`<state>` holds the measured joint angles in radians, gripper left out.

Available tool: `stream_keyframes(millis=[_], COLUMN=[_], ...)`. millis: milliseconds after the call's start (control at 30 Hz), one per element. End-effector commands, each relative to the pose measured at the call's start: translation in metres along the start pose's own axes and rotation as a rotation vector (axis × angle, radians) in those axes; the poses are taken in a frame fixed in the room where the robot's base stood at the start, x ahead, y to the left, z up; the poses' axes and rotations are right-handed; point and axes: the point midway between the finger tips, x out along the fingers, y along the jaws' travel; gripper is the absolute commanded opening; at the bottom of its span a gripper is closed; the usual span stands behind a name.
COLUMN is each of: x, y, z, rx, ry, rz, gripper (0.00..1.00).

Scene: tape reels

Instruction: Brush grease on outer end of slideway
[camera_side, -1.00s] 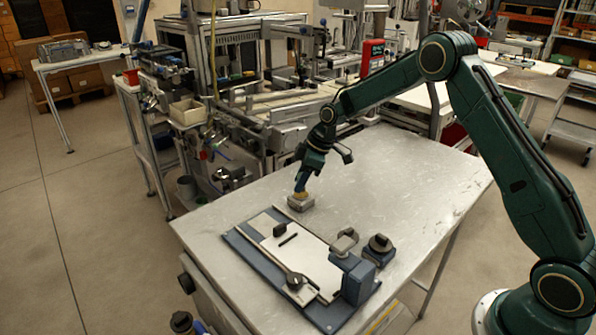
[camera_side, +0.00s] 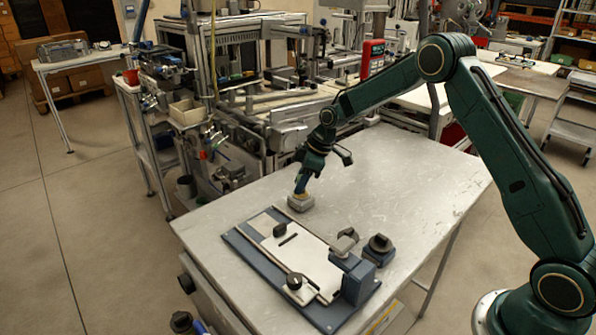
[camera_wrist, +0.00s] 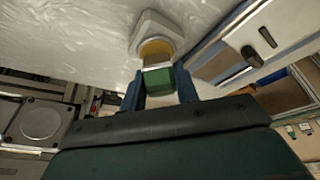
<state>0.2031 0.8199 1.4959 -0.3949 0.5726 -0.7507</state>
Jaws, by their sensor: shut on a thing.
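My gripper (camera_side: 301,188) points down over the near-left part of the metal table, at a small grey block-like pot (camera_side: 300,204). In the wrist view, my blue fingers (camera_wrist: 161,85) are shut on a green block-shaped handle (camera_wrist: 168,82), seemingly the brush. Its pale lower part meets the yellow round top (camera_wrist: 157,50) of the pale pot (camera_wrist: 150,27); whether it touches or dips in, I cannot tell. The slideway fixture (camera_side: 240,243), a pale plate on a blue base, lies in front of the pot, apart from my gripper. Its plate edge also shows in the wrist view (camera_wrist: 222,45).
The table's right rear is clear.

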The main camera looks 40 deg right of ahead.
Motion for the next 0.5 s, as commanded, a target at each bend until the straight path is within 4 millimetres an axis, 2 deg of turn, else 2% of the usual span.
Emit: stream_keyframes(millis=[500], x=[0.004], y=[0.0001], z=[0.0016], rx=[0.0], ry=[0.0], rz=[0.0], gripper=[0.12])
